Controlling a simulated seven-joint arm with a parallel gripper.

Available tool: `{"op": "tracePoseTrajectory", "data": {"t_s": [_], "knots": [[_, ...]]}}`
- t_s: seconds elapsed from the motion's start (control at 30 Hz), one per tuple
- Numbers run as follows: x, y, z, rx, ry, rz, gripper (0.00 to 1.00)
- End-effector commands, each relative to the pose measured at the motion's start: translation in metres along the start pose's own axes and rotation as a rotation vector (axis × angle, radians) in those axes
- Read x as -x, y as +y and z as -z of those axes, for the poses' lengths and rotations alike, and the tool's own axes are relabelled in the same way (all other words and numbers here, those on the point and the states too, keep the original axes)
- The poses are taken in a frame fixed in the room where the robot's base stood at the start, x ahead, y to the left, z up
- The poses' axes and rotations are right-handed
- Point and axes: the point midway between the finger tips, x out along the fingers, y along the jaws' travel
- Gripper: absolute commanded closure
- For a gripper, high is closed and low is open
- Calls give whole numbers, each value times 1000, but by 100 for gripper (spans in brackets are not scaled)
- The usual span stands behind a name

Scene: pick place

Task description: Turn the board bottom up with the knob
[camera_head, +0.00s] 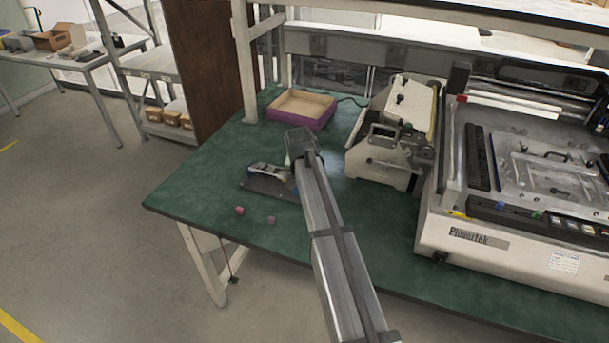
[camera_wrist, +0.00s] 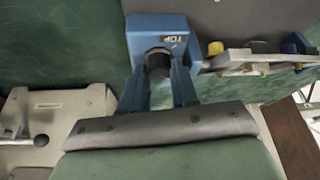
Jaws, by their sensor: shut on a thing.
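In the wrist view my gripper (camera_wrist: 160,82) has its two blue fingers closed around a dark round knob (camera_wrist: 157,63). The knob sits on a blue block (camera_wrist: 148,22) marked "TOP". To the right of the block, a narrow metal piece (camera_wrist: 245,60) with yellowish fittings runs sideways over a dark base plate (camera_wrist: 245,18); I cannot tell whether it is the board. In the head view the fixture (camera_head: 268,169) stands on its dark base plate (camera_head: 262,188) on the green table. My arm's end covers the fixture's right side, and the knob and fingers are hidden there.
A purple-sided open tray (camera_head: 303,108) is behind. A tilted-panel device (camera_head: 385,160) and a large machine (camera_head: 520,225) stand to the right. The table's left part is clear.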

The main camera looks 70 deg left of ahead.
Motion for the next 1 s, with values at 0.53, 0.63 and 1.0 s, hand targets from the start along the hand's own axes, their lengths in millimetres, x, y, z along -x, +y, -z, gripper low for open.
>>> {"op": "tracePoseTrajectory", "data": {"t_s": [0.53, 0.63, 1.0], "knots": [[0, -1, 0, -193, -2, -80, 100], [0, -1, -1, -198, -3, -82, 100], [0, -1, -1, -198, -3, -83, 68]]}}
